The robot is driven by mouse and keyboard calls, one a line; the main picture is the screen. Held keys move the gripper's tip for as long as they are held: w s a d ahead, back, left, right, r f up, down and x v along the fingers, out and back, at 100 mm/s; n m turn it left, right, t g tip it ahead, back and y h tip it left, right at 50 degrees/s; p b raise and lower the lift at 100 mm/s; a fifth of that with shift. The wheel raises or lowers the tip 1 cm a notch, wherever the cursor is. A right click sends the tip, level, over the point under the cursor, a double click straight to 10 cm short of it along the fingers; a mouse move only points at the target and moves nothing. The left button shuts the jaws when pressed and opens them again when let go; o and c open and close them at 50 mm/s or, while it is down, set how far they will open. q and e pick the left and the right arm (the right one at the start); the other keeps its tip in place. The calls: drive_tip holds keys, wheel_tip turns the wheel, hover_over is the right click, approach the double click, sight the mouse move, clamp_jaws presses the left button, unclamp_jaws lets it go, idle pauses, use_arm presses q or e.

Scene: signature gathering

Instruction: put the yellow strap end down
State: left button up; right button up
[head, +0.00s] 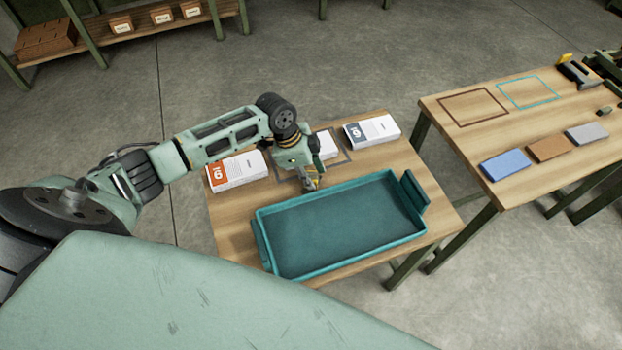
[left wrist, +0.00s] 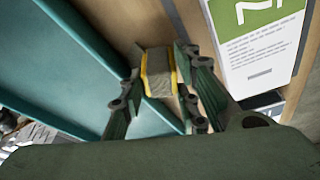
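The yellow strap end (left wrist: 158,72) is a short grey piece with yellow edges. In the left wrist view it sits between the two fingers of my left gripper (left wrist: 158,80), which appear to touch it on both sides. In the head view, my left gripper (head: 311,183) points down just behind the far edge of the teal tray, with a bit of yellow (head: 312,179) at its fingertips. Whether the strap end touches the wooden table cannot be told. My right gripper is not in view.
The empty teal tray (head: 340,228) stands on the wooden table (head: 235,225). Behind it lie an orange-labelled stack (head: 237,171), a partly hidden white stack (head: 326,146) and a grey-labelled stack (head: 371,131). A second table (head: 480,135) at right holds blue, brown and grey blocks.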

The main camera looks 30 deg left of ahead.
use_arm(q)
clamp_jaws()
drive_tip(key=shift+r, duration=0.1)
